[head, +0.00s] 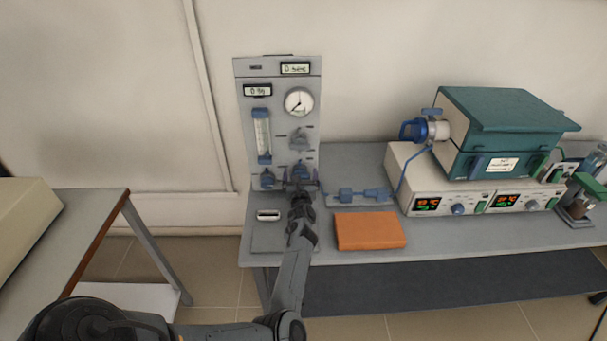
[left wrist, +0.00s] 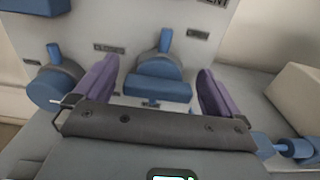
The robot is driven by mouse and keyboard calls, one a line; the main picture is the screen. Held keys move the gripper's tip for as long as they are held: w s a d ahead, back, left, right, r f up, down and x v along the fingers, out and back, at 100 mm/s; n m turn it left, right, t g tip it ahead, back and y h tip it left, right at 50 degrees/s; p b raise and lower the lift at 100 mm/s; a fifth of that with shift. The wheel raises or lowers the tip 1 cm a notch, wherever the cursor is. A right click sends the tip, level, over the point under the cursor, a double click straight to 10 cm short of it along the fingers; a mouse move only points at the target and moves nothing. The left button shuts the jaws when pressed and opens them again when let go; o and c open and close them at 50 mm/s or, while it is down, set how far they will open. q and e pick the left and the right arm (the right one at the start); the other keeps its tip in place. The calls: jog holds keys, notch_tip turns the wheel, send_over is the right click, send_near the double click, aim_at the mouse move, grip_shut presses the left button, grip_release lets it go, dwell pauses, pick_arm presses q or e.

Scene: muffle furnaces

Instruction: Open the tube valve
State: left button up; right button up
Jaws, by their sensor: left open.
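A grey gas control panel (head: 277,95) stands on the bench against the wall. Two blue-handled valves sit low on it: a left valve (head: 267,179) and a right valve (head: 300,169). My left gripper (head: 301,187) is at the right one and partly covers it. In the left wrist view the right valve's blue handle (left wrist: 158,84) lies between the two purple fingers of my left gripper (left wrist: 157,92), which are open on either side with gaps. Its pointer tab stands upright. The left valve (left wrist: 56,84) is outside the left finger. I cannot tell which is the tube valve. My right gripper is not in view.
An orange block (head: 370,230) lies on the bench right of my arm. Blue tubing with fittings (head: 362,195) runs right to the teal-topped furnace (head: 505,125). Another grey knob (head: 299,138) and a flow tube (head: 262,135) are above the valves.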

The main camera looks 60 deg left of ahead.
pick_arm(q)
jog(key=shift+a, duration=0.1)
jog(key=shift+c, duration=1)
jog(key=c, duration=0.8)
jog(key=shift+o, duration=0.2)
